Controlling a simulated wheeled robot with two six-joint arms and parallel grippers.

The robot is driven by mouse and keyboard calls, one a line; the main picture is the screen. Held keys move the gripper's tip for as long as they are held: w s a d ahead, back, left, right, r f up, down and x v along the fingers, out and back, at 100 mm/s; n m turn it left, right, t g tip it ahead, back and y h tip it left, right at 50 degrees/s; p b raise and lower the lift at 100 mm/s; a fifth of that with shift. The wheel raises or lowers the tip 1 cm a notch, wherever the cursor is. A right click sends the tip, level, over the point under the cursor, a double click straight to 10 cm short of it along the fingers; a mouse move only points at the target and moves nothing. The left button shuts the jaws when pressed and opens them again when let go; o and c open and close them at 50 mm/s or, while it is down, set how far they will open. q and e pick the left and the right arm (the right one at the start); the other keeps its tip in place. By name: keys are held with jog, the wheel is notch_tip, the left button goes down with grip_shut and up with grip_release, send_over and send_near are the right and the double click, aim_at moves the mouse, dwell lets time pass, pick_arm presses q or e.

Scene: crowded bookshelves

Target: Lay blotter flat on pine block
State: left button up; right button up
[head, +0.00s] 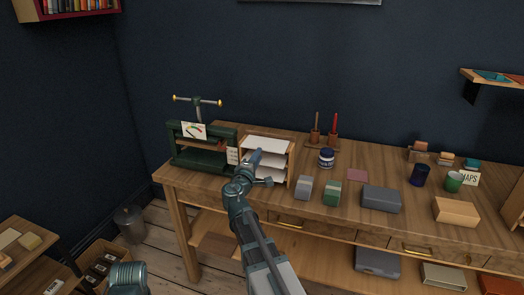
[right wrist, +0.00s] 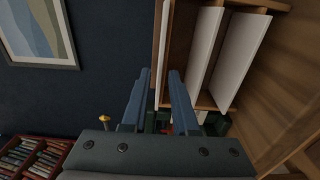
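A small flat pinkish sheet (head: 357,175) lies on the bench; I cannot tell whether it is the blotter. White sheets lie on the tiers of a wooden rack (head: 291,165), also seen sideways in the right wrist view (right wrist: 240,62). A pale wooden block (head: 456,210), which looks like the pine block, lies flat at the bench's right front with a bare top. My right gripper (head: 257,156) is at the rack's front; in the right wrist view (right wrist: 160,75) its blue fingers are apart with nothing clearly held. My left gripper is out of view.
A green press (head: 203,160) stands left of the rack.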

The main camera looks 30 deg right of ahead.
aim_at(266, 144)
jog(key=shift+x, duration=1.75)
grip_shut()
jog(key=shift+r, duration=0.1)
notch_tip(266, 144, up, 2)
jog(key=shift+r+p, duration=0.15)
jog(key=shift+p, duration=1.1)
